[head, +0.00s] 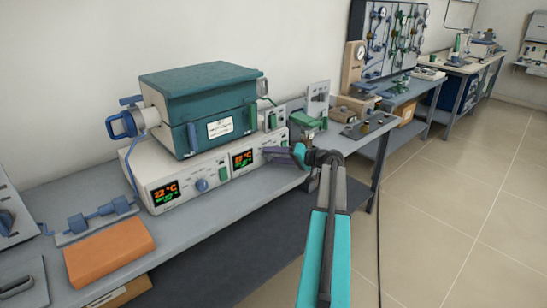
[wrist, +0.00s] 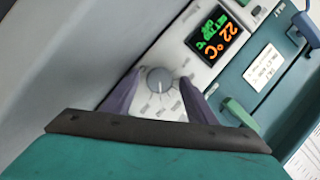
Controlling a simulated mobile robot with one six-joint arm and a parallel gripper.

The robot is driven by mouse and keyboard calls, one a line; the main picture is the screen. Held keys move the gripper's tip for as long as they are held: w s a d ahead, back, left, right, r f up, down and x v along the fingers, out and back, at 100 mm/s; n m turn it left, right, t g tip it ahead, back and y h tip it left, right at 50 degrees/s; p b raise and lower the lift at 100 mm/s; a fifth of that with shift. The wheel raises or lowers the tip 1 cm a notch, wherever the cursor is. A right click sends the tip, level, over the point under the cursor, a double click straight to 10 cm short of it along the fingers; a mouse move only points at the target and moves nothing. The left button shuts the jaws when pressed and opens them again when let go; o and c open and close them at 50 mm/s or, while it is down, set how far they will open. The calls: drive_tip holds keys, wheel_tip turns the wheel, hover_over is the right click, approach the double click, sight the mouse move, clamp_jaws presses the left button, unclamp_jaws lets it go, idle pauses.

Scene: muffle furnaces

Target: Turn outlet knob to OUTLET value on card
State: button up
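A round grey knob (wrist: 160,80) with a pale pointer mark sits on the white control panel in the wrist view, beside a display (wrist: 214,36) reading 22 °C in orange with green text below. My gripper (wrist: 159,99) has its two purple fingers apart, one on each side of the knob; I cannot tell whether they touch it. In the head view my gripper (head: 283,153) is at the front panel, right of the right-hand display (head: 243,158), and hides this knob. A white card (head: 220,128) is on the teal furnace front; its text is too small to read.
A blue knob (head: 202,184) sits by the left display (head: 165,190). An orange block (head: 108,250) and a blue fitting (head: 100,214) lie on the bench at left. Green fittings (head: 308,124) stand right of the furnace. The floor (head: 450,210) at right is clear.

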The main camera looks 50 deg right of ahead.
drive_tip(key=shift+s+d, duration=0.1)
drive_tip(key=v, duration=1.3)
drive_tip(key=shift+s, duration=0.3)
drive_tip(key=shift+s, duration=0.1)
idle(0.4)
